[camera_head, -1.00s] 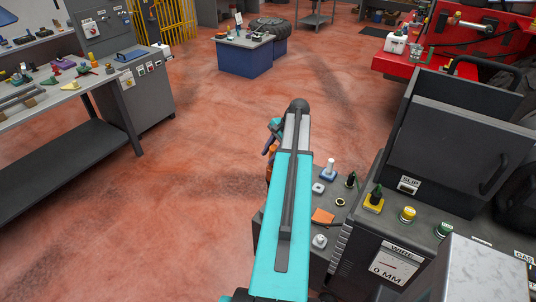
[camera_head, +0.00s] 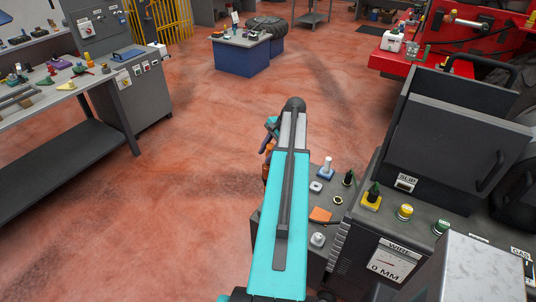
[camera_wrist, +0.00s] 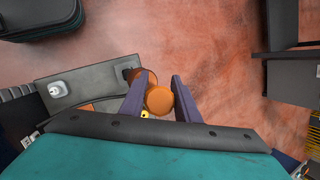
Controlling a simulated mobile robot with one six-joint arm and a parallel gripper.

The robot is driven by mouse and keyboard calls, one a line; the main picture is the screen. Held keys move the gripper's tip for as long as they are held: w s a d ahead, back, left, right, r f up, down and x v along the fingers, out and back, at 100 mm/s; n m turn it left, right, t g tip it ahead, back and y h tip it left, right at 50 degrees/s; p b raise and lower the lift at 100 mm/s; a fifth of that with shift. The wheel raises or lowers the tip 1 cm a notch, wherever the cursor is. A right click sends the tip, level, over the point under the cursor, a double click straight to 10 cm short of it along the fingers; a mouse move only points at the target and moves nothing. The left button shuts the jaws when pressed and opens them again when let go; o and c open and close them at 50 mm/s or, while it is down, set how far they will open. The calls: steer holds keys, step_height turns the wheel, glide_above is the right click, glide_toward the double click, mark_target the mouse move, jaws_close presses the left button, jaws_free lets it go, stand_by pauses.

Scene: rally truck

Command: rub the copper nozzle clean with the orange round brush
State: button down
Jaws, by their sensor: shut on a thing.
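My gripper (camera_wrist: 156,88) shows two purple fingers in the wrist view, shut on the orange round brush (camera_wrist: 159,99), whose round orange end sits between them. A darker orange-brown rounded piece (camera_wrist: 148,76) shows just beyond it; I cannot tell whether it is part of the brush or the copper nozzle. It lies by the far end of the grey bench top. In the head view my arm hides most of the gripper, and only a bit of orange (camera_head: 267,150) shows at its left side. The nozzle is not clearly visible there.
The grey bench top (camera_head: 334,187) right of my arm holds a blue-based white part (camera_head: 326,167), a dark bottle (camera_head: 348,179), an orange flat piece (camera_head: 320,214) and a white knob (camera_head: 318,239). Open floor lies left.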

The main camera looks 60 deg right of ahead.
steer(key=shift+w+r, duration=0.1)
steer(key=shift+w, duration=0.35)
steer(key=shift+s, duration=0.15)
steer(key=shift+s, duration=0.75)
steer(key=shift+w, duration=0.25)
stand_by(0.3)
steer(key=shift+w+f, duration=0.2)
steer(key=shift+w, duration=0.45)
steer(key=shift+s+a, duration=0.1)
steer(key=shift+s, duration=0.15)
